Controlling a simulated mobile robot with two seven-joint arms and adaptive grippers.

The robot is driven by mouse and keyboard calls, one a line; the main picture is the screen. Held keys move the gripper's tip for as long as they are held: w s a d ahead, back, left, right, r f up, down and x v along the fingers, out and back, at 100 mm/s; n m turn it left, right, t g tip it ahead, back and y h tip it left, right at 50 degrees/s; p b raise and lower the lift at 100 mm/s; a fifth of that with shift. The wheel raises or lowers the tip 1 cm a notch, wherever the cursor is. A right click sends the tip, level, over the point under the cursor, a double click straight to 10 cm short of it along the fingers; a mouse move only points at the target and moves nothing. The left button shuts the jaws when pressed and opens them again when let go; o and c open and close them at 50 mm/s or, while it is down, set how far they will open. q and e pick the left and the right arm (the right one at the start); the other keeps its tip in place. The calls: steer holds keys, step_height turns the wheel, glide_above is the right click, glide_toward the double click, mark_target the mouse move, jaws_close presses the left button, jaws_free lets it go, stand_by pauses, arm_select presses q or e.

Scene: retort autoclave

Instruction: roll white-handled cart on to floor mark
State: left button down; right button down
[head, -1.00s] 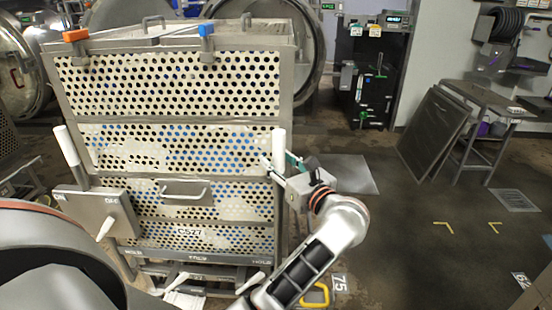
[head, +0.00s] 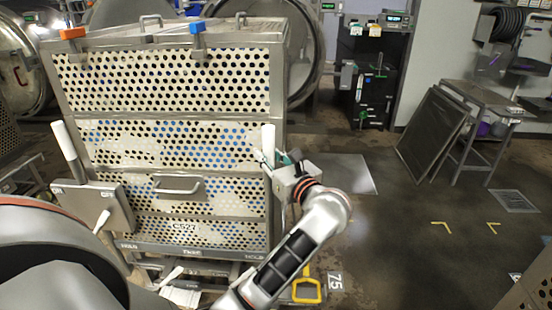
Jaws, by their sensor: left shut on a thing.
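The white-handled cart (head: 180,250) is a tall steel frame with perforated panels, upright at the left in the head view. It has a white handle (head: 268,140) on its right side and another (head: 64,141) on its left. My left gripper (head: 276,160) is shut on the right handle, at the cart's right front edge. The fingertips partly hide behind the handle. Yellow corner marks (head: 441,226) lie on the open floor to the right, apart from the cart. My right gripper does not show.
Open dark floor lies right of the cart, with a pale plate (head: 350,172) set in it. A steel side table (head: 480,112) and leaning panels (head: 432,135) stand at the right. A perforated corner (head: 538,285) shows at lower right. Round vessels stand behind the cart.

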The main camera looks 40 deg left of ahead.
arm_select(q)
steer(key=shift+w+a+r, duration=0.1)
steer(key=shift+w+r, duration=0.1)
steer(key=shift+w, duration=0.2)
steer(key=shift+w+f, duration=0.1)
steer(key=shift+w, duration=0.05)
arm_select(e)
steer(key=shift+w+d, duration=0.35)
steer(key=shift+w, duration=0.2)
arm_select(q)
steer(key=shift+w+f, duration=0.1)
steer(key=c, duration=1.8)
jaws_free()
steer(key=shift+o, duration=0.2)
steer(key=shift+w+d, duration=0.15)
steer(key=shift+d, duration=0.1)
steer(key=shift+a+f, duration=0.1)
steer(key=v, duration=0.7)
steer(key=shift+s+d, duration=0.2)
steer(key=shift+s, duration=0.1)
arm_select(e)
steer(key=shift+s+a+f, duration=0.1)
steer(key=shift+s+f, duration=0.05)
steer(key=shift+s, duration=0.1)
